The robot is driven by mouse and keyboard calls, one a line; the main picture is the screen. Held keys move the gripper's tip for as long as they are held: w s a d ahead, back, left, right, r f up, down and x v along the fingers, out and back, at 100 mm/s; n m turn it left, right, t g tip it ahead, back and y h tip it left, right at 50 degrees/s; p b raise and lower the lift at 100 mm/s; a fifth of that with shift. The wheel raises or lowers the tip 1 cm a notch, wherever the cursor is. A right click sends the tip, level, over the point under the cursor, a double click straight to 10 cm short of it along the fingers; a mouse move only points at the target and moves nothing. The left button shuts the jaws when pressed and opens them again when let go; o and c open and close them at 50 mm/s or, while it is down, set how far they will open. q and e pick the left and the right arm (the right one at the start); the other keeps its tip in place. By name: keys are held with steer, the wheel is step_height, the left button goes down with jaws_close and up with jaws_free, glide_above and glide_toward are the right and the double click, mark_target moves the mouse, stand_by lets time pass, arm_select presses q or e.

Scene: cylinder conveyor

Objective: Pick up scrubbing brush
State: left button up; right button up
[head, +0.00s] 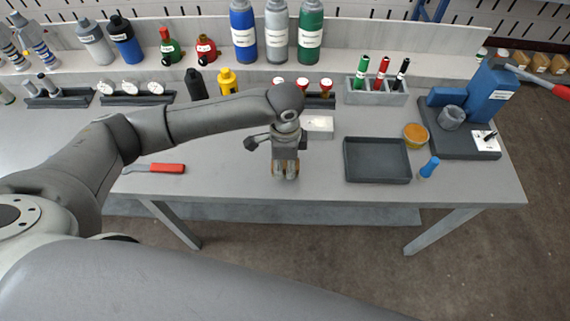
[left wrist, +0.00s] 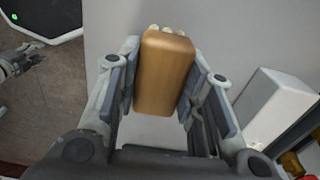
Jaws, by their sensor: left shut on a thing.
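The scrubbing brush is a brown wooden block (left wrist: 165,72) with pale bristles just showing at its far end. In the left wrist view it sits between the two fingers of my left gripper (left wrist: 168,100), which is shut on its sides. In the head view my left gripper (head: 285,168) points down over the front middle of the table and hides most of the brush. I cannot tell whether the brush touches the tabletop. A small, partly cut-off gripper at the left edge of the left wrist view seems to be my right one (left wrist: 18,62); its jaws are unclear.
A white box (head: 318,127) stands close behind the gripper, to the right. A dark empty tray (head: 377,178) and a blue-handled item (head: 429,167) lie further right. A red-handled tool (head: 165,168) lies left. Bottles line the back shelf (head: 200,63). The tabletop (head: 225,170) beside the gripper is clear.

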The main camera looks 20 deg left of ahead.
arm_select(q)
steer(key=shift+r, duration=0.1)
steer(key=shift+r, duration=0.2)
steer(key=r, duration=0.3)
steer(key=shift+s+d+r, duration=0.15)
steer(key=shift+s+d, duration=0.05)
steer(key=shift+s, duration=0.05)
steer(key=s+d+r, duration=0.6)
steer(key=s+r, duration=0.3)
steer(key=s, duration=0.2)
steer(key=shift+s, duration=0.4)
steer(key=shift+d, duration=0.1)
